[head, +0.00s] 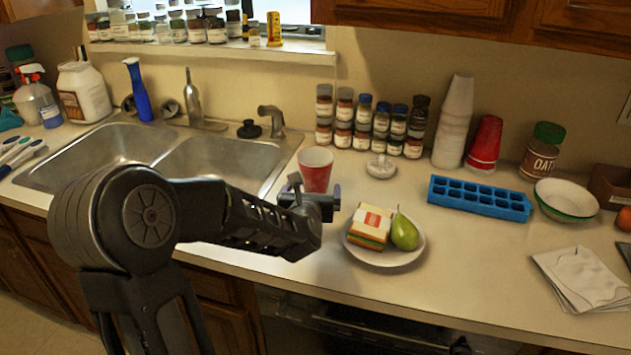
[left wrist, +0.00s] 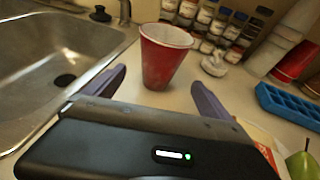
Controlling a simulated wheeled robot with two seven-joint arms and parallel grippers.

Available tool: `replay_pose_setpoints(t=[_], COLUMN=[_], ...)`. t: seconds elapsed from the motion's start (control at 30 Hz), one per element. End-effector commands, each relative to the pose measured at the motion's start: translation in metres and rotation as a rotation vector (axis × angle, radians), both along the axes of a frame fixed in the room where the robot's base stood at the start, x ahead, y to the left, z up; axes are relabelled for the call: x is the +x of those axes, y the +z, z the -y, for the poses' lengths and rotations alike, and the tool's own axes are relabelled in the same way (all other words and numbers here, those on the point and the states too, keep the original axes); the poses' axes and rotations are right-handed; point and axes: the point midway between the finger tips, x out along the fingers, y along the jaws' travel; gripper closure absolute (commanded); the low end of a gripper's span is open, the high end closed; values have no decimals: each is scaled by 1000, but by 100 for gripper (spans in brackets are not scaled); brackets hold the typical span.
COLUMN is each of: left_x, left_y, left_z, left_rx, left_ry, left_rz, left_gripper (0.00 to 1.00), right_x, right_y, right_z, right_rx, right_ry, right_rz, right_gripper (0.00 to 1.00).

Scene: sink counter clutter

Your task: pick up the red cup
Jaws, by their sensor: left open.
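A red cup (head: 316,167) with a white inside stands upright on the counter just right of the sink. It also shows in the left wrist view (left wrist: 163,62), mouth up, ahead of my gripper. My left gripper (head: 316,192) is in front of the cup in the head view, covering its lower part. In the left wrist view its two fingers (left wrist: 155,84) are spread apart, with the cup beyond and between their tips and nothing held. My right gripper is not in view.
A plate (head: 383,258) with a sandwich and a pear lies right of the gripper. Stacked spice jars (head: 362,124) stand behind the cup. Another red cup stack (head: 485,143), white cups (head: 454,120) and a blue ice tray (head: 479,198) are farther right. The sink (head: 215,160) lies left.

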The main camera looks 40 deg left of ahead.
Motion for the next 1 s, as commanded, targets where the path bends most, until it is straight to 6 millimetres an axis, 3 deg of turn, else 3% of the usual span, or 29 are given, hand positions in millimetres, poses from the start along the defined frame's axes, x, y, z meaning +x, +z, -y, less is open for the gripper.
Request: replay_pose_setpoints(t=[0.3,0.67,1.0], left_x=[20,23,56], left_y=[-8,-9,-23], left_z=[-12,-14,-34], left_rx=[0,0,-2], left_ry=[0,0,0], left_rz=[-2,-2,-2], left_gripper=[6,6,6], right_x=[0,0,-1], right_y=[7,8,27], right_z=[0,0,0], right_rx=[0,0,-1], right_ry=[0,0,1], right_rz=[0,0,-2], right_gripper=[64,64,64])
